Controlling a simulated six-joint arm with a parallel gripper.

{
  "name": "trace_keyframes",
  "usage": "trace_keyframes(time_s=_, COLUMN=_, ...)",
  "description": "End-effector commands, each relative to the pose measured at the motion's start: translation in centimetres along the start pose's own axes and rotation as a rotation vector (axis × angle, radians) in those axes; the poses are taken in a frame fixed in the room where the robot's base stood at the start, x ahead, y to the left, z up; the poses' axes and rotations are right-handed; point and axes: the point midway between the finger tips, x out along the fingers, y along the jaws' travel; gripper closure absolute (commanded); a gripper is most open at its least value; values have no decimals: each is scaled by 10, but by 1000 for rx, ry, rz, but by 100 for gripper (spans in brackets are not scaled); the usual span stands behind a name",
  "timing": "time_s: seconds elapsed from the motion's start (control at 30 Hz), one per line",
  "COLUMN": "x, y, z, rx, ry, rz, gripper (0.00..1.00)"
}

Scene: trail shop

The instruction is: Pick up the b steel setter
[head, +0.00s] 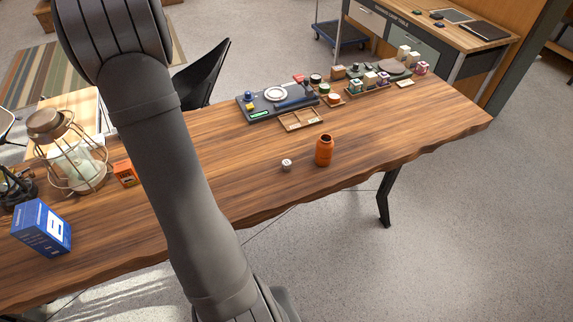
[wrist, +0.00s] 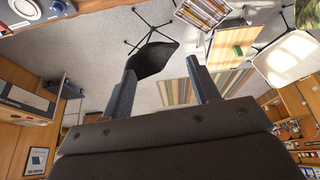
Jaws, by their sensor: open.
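I cannot make out which piece is the b steel setter; the small items on the wooden table (head: 400,140) are too small to tell apart or read. A dark board (head: 262,112) at the table's back middle carries a white ring-shaped dish (head: 275,93) and several small pieces. Small blocks and pots stand in a group to its right. My gripper (wrist: 161,70) shows in the wrist view with its two fingers apart and nothing between them. It faces the room, with no tabletop between the fingers. The head view shows my arm but not the gripper.
An orange bottle (head: 324,151) and a small white-topped jar (head: 287,165) stand mid-table. An empty-looking wooden tray (head: 301,119) lies in front of the board. A lantern (head: 72,160), an orange box (head: 125,173) and a blue box (head: 42,228) stand left. The table's front right is clear.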

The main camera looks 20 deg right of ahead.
Motion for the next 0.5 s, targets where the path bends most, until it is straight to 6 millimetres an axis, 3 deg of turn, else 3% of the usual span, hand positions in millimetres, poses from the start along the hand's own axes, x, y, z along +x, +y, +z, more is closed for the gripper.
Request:
trace_keyframes(time_s=0.33, x=3, y=6, z=5, rx=-20, ry=-8, rz=10, gripper=48)
trace_keyframes(time_s=0.43, x=12, y=27, z=24, rx=-97, ry=-38, rz=45, gripper=48)
trace_keyframes(time_s=0.5, x=24, y=50, z=47, rx=-195, ry=-78, rz=80, gripper=48)
